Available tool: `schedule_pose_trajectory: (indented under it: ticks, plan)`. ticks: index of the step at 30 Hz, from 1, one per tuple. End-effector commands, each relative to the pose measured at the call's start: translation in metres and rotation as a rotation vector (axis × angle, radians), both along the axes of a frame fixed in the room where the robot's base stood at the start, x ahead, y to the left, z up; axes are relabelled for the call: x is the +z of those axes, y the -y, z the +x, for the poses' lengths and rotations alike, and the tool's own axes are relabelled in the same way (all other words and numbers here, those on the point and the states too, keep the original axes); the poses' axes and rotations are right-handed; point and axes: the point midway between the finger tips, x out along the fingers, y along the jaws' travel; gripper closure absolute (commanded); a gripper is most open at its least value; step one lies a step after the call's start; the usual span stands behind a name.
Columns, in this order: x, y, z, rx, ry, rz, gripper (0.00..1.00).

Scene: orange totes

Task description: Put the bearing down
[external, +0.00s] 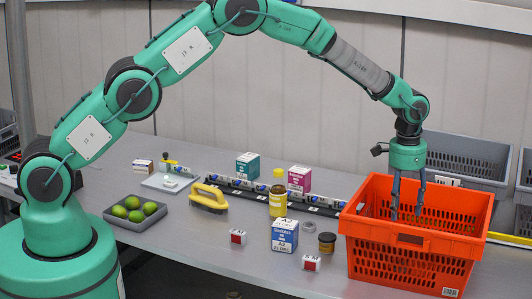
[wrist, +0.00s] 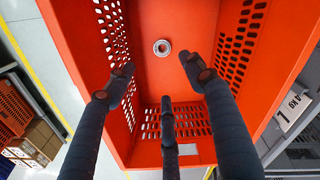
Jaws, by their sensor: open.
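The bearing (wrist: 161,47), a small silvery ring with a dark hole, lies on the floor of the orange tote (external: 400,262) in the wrist view. The tote's walls hide it in the external view. My gripper (external: 406,214) points down into the tote from above, its fingertips below the rim. In the wrist view its dark fingers (wrist: 158,88) are spread apart with nothing between them. The bearing is apart from the fingers, and the rest of the tote floor in view (wrist: 178,82) is bare.
Left of the tote, a dark jar (external: 327,243), a blue and white box (external: 285,236), small red and white boxes and a grey ring (external: 279,222) stand on the grey table. Grey crates (external: 465,160) stand behind the tote. The tote's walls surround my fingers.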

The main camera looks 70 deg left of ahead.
Motion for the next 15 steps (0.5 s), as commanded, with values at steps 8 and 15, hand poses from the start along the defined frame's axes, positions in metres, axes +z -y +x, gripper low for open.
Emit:
schedule_pose_trajectory:
  ticks: [8, 15]
  plan:
    - [0.092, -0.005, -0.036, 0.008, 0.049, -0.002, 0.46]
    - [0.161, -0.009, -0.077, 0.016, 0.09, -0.004, 0.46]
